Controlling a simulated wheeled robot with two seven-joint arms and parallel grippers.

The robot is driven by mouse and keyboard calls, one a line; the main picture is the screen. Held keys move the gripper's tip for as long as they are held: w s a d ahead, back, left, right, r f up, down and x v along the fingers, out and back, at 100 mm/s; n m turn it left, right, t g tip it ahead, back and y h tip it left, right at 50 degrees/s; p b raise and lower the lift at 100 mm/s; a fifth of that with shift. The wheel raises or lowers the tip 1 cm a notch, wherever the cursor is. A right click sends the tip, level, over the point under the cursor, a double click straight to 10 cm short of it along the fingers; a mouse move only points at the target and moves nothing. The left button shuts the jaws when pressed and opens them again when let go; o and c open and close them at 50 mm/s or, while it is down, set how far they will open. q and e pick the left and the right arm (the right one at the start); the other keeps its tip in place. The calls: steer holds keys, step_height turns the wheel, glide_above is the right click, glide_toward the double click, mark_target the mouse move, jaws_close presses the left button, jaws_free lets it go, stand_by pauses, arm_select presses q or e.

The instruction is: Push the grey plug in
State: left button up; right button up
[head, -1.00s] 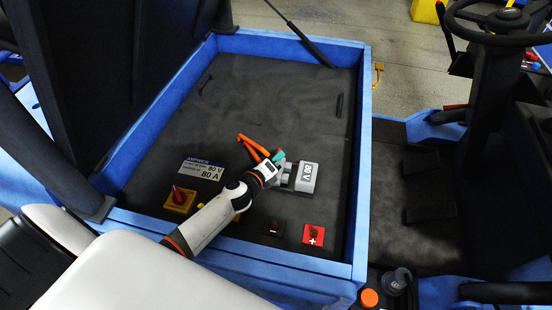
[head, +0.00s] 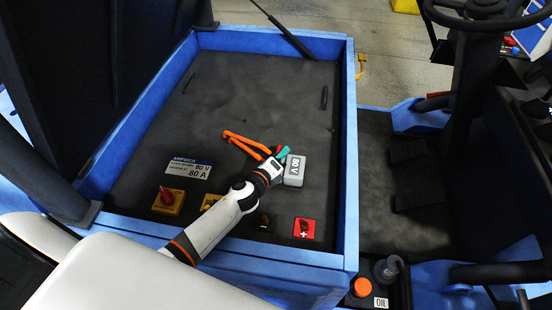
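A grey block marked 80 V (head: 294,171) sits on the dark floor of the blue-walled compartment. Orange cables (head: 245,143) run to a teal part (head: 283,154) at the block's left side. My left gripper (head: 275,166) is at the block's left side, close against it or nearly so. Its fingers are mostly hidden by its own body, so I cannot tell whether they are open or shut on something. The grey plug is not clearly distinct from the block and gripper here; how deep it sits is hidden. My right gripper is out of view.
A blue rim (head: 351,150) bounds the compartment. A red knob on a yellow base (head: 168,200), a red plus terminal (head: 304,228) and a label plate (head: 188,168) lie near my arm. The compartment's far part is clear. A raised dark panel (head: 110,70) stands left.

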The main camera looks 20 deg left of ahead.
arm_select(q)
steer(key=d+b+v, duration=0.1)
steer(key=v, duration=1)
steer(key=shift+s+a+r, duration=0.2)
steer(key=shift+s+a, duration=0.25)
